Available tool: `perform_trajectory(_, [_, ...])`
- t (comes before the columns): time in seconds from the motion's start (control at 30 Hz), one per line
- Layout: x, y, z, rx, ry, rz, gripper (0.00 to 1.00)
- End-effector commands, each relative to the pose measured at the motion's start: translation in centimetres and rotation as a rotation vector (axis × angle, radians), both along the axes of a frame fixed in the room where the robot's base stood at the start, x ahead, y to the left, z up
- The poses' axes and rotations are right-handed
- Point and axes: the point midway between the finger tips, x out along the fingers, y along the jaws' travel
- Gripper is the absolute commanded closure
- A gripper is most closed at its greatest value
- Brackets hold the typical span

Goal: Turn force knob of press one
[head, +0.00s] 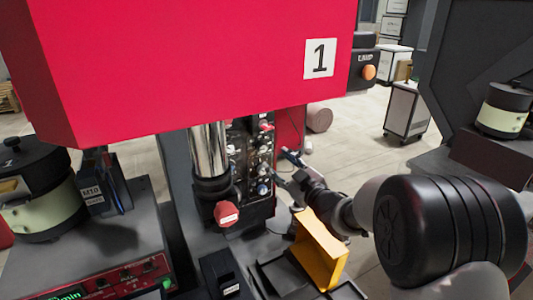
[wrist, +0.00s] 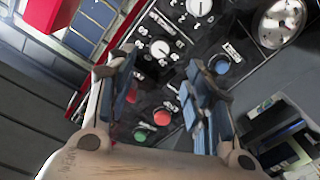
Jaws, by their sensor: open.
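Press one is the big red machine (head: 200,60) with a "1" label, at the top of the head view. Its dark control panel (head: 238,150) carries several small knobs, partly hidden by the press column. The labels are too small to tell which is the force knob. My gripper (head: 281,170) is open and empty in front of the panel; it also shows in the wrist view (wrist: 160,75).
A red-capped part (head: 227,213) hangs under the press column. A bowl feeder (head: 45,195) is at left. Open floor lies behind, around a white cabinet (head: 405,110).

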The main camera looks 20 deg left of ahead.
Motion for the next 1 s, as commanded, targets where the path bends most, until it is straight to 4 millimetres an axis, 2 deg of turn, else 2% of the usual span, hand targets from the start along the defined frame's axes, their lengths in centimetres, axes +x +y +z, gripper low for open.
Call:
perform_trajectory(0.2, [2.9, 3.8, -0.1, 0.0, -0.001, 0.001, 0.52])
perform_trajectory(0.4, [4.7, 5.9, -0.1, -0.001, -0.001, 0.0, 0.52])
perform_trajectory(0.57, [5.3, 6.6, 0.0, 0.0, 0.0, 0.0, 0.52])
perform_trajectory(0.87, [5.4, 6.7, 0.0, -0.001, 0.001, -0.001, 0.52])
perform_trajectory(1.0, [5.4, 6.7, 0.0, 0.0, 0.0, -0.001, 0.62])
